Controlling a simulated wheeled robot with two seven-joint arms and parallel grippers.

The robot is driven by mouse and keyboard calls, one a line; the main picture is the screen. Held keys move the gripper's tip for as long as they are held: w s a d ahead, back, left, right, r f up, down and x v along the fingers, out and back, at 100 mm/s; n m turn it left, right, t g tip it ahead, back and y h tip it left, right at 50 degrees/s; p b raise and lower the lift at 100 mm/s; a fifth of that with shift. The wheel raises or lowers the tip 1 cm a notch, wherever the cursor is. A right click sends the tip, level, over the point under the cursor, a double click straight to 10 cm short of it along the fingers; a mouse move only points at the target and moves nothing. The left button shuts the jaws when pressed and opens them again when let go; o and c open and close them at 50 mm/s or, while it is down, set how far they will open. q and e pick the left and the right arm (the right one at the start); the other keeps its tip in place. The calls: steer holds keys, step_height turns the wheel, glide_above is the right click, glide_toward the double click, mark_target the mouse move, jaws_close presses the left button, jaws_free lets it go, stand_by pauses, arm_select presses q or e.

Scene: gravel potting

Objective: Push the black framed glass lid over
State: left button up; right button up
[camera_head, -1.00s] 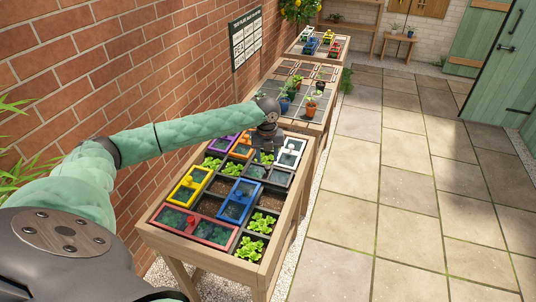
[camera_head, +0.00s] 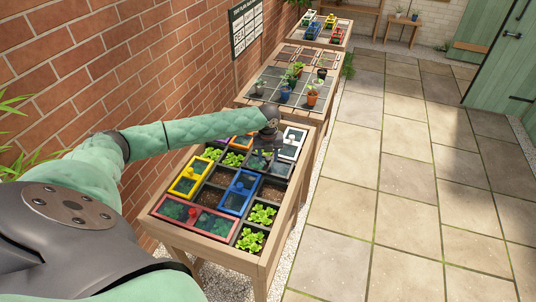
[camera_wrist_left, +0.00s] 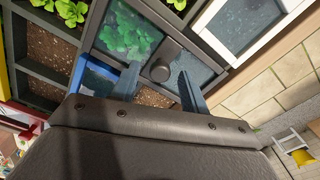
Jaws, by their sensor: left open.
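The black framed glass lid (camera_wrist_left: 145,42) lies on the planter grid, with leafy green showing through its left part. Its dark round knob (camera_wrist_left: 160,70) stands up from the frame. In the head view the lid (camera_head: 281,168) is partly hidden by my left gripper. My left gripper (camera_head: 268,148) points down over the far right part of the planter. In the left wrist view its two fingers (camera_wrist_left: 158,88) are apart, one on each side of the knob, with nothing clamped between them; contact cannot be told. My right gripper is not in view.
The planter table (camera_head: 228,256) also holds a red lid (camera_head: 212,223), a blue lid (camera_head: 238,193), a yellow lid (camera_head: 190,177) and a white lid (camera_head: 292,143). Bare soil and lettuce (camera_head: 262,214) fill open cells. A brick wall (camera_head: 120,80) stands left; paving (camera_head: 390,200) is clear right.

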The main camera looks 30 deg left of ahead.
arm_select(q)
steer(key=shift+f, duration=0.25)
jaws_close()
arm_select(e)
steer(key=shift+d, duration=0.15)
arm_select(q)
steer(key=s+a, duration=0.1)
steer(key=a, duration=0.3)
steer(key=s+a, duration=0.1)
steer(key=a, duration=0.4)
steer(key=s+a, duration=0.1)
steer(key=a, duration=0.3)
steer(key=shift+s+a, duration=0.1)
steer(key=shift+a, duration=0.1)
steer(key=a, duration=0.3)
steer(key=s+a, duration=0.1)
steer(key=a, duration=0.2)
steer(key=shift+s+a+b, duration=0.1)
steer(key=shift+s+b, duration=0.1)
steer(key=shift+b, duration=0.1)
steer(key=shift+s+a, duration=0.15)
steer(key=shift+a, duration=0.4)
steer(key=shift+a+r, duration=0.1)
steer(key=shift+r, duration=0.05)
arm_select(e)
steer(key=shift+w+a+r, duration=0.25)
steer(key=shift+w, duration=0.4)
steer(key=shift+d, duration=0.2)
